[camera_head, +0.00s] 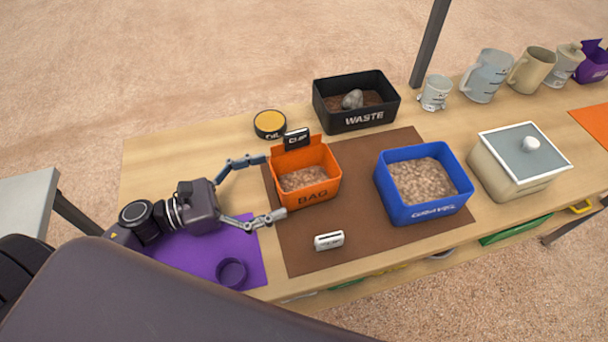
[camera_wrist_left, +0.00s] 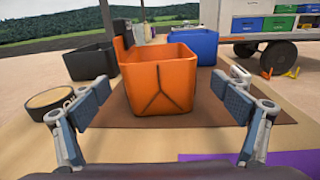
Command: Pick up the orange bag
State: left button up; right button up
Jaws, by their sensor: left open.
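The orange bag (camera_head: 314,190) is an open orange box labelled BAG, with brown granular material inside and a raised back flap with a black CLIP label. It stands upright on the brown mat, and its near side fills the middle of the left wrist view (camera_wrist_left: 160,86). My left gripper (camera_head: 275,188) is open, its two fingers spread at the bag's left side. In the left wrist view the fingers (camera_wrist_left: 165,105) stand wide on either side of the bag, apart from it. My right gripper is not in view.
A blue GRAVEL bin (camera_head: 390,193) stands right of the bag. A black WASTE bin (camera_head: 342,124) and a round yellow-topped tin (camera_head: 269,124) are behind. A small white block (camera_head: 328,241) lies in front. A purple mat (camera_head: 245,262) holds a purple ring (camera_head: 231,273).

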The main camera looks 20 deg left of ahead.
aim_at(303, 174)
pick_arm(q)
jog(key=shift+w+d+f, duration=0.1)
jog(key=shift+w+d, duration=0.2)
jog(key=shift+w+d+f+p, duration=0.1)
jog(key=shift+w+d+p, duration=0.25)
jog(key=shift+w+d, duration=0.05)
jog(key=p+x, duration=0.1)
jog(key=x, duration=0.3)
jog(key=shift+w+d+p, duration=0.25)
jog(key=shift+d+p, duration=0.05)
jog(key=shift+p, duration=0.1)
jog(key=shift+w+d, duration=0.3)
jog(key=shift+d, duration=0.05)
jog(key=shift+s, duration=0.1)
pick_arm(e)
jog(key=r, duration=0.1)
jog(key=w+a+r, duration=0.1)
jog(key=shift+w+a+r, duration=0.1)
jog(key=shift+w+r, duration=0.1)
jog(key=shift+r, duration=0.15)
pick_arm(q)
jog(key=shift+c, duration=1.2)
jog(key=c, duration=1.2)
jog(key=shift+o, duration=0.2)
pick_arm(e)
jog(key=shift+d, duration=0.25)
